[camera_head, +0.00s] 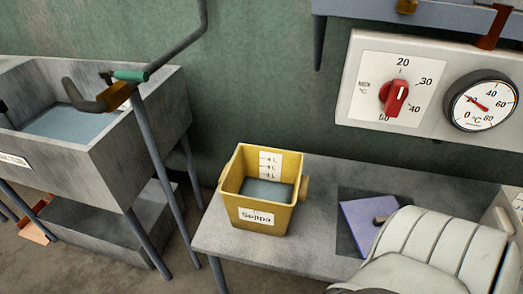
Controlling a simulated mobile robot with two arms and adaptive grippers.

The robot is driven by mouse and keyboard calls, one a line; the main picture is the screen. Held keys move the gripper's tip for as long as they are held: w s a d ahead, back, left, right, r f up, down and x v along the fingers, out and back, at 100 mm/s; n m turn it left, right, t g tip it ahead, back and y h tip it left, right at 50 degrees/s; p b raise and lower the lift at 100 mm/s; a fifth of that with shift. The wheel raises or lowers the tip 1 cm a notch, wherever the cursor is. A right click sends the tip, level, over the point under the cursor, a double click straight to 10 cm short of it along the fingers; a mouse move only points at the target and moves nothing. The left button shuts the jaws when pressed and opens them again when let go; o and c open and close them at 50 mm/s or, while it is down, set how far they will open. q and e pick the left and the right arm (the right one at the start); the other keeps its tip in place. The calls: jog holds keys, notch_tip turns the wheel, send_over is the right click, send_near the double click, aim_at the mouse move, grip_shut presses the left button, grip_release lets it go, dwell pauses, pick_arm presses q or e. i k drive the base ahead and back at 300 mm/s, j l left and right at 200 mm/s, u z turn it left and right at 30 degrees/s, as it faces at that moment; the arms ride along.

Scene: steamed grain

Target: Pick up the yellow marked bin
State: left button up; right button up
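The yellow bin (285,221) stands upright on the grey table (312,245), near the table's left end. It has a white label with dark lettering on its front and a white level scale on its inner back wall. A knob-like handle sticks out on its right side, and a handle or rim part shows on its left. Its inside shows a grey-blue surface; I cannot tell whether that is liquid or the bottom. Neither of my grippers is recognisable in the head view, and nothing holds the bin.
A purple flat item (364,232) lies right of the bin. A large pale ribbed object (425,245) fills the lower right. A grey basin (110,155) with a pipe and tap (127,75) stands left. A red-knobbed dial panel (394,95) and round gauge (482,101) are above.

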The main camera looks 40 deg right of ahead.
aim_at(260, 188)
jog(key=z, duration=1.25)
